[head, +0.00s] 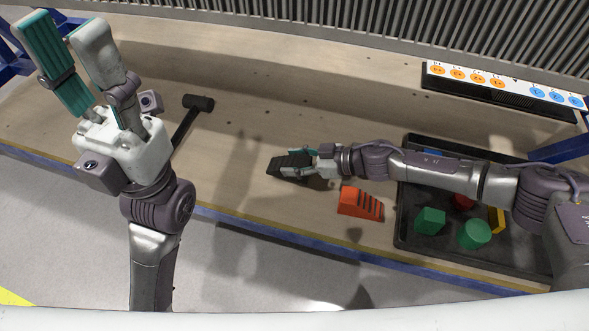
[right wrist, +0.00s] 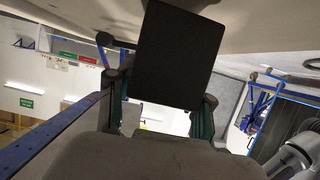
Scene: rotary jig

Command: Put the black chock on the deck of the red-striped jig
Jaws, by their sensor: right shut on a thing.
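The black chock (head: 283,166) is held at the tip of my right gripper (head: 306,163), left of the tray and over the workbench. In the right wrist view the black chock (right wrist: 178,55) is a dark block between the two teal fingers of my right gripper (right wrist: 160,112). I cannot tell whether it touches the bench. My left gripper (head: 64,28) is open and empty, its teal-padded fingers spread apart, at the upper left.
An orange-red wedge with dark stripes (head: 361,203) lies on the bench (head: 320,100), left of a black tray (head: 401,238). The tray holds a green cube (head: 430,220), a green cylinder (head: 474,233) and other blocks. A black mallet (head: 198,103) lies near my left gripper.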

